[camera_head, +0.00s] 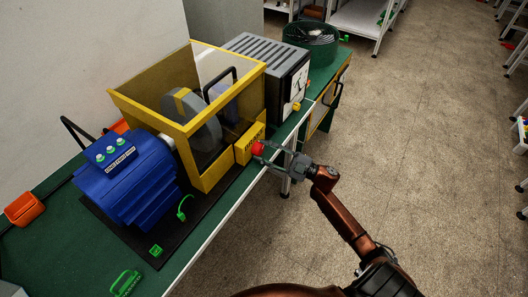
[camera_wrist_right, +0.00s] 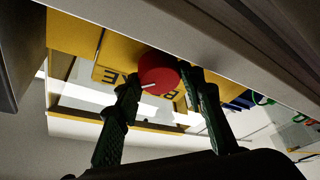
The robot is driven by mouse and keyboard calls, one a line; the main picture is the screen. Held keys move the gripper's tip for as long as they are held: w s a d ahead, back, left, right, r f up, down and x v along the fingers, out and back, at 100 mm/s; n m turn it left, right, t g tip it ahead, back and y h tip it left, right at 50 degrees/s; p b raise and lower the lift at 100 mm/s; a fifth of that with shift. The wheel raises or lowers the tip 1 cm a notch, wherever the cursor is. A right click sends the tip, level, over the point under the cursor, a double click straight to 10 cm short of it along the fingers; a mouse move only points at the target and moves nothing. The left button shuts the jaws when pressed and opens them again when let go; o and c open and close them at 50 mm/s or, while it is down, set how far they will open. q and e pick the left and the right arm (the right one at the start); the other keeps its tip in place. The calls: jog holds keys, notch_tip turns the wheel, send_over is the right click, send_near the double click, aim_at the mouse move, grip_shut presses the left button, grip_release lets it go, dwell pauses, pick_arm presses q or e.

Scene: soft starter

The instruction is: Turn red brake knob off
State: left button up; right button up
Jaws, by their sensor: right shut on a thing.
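The red brake knob (camera_head: 258,148) sits on the front of a small yellow box (camera_head: 244,150) at the corner of the yellow-framed guard. In the right wrist view the knob (camera_wrist_right: 158,74) is round with a white pointer line, in front of a yellow panel with dark lettering (camera_wrist_right: 112,75). My right gripper (camera_head: 270,151) reaches the knob from the right, its fingers on either side of it. In the wrist view its two dark green fingers (camera_wrist_right: 163,88) flank the knob. The left gripper is not in view.
The yellow guard (camera_head: 188,128) encloses a grey wheel (camera_head: 196,122). A blue motor (camera_head: 128,178) stands left of it and a grey vented box (camera_head: 268,65) behind. The green bench's pale front edge (camera_head: 222,222) runs close to my right gripper.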

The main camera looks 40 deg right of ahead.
jog(key=n+g, duration=0.1)
jog(key=n, duration=0.1)
jog(key=n+g, duration=0.1)
jog(key=n, duration=0.2)
jog(key=shift+d+r+y, duration=0.1)
jog(key=shift+r+y, duration=0.05)
jog(key=shift+y, duration=0.15)
jog(key=shift+n+g+h+p, duration=0.25)
jog(key=shift+n+g, duration=0.25)
jog(key=shift+n, duration=0.75)
jog(key=shift+n+g+h+p, duration=0.2)
jog(key=shift+n+g, duration=0.3)
jog(key=shift+n, duration=0.75)
jog(key=o, duration=1.2)
jog(key=shift+c, duration=0.2)
jog(key=shift+s+d, duration=0.3)
jog(key=shift+s, duration=0.05)
jog(key=v, duration=0.7)
jog(key=shift+d+r, duration=0.1)
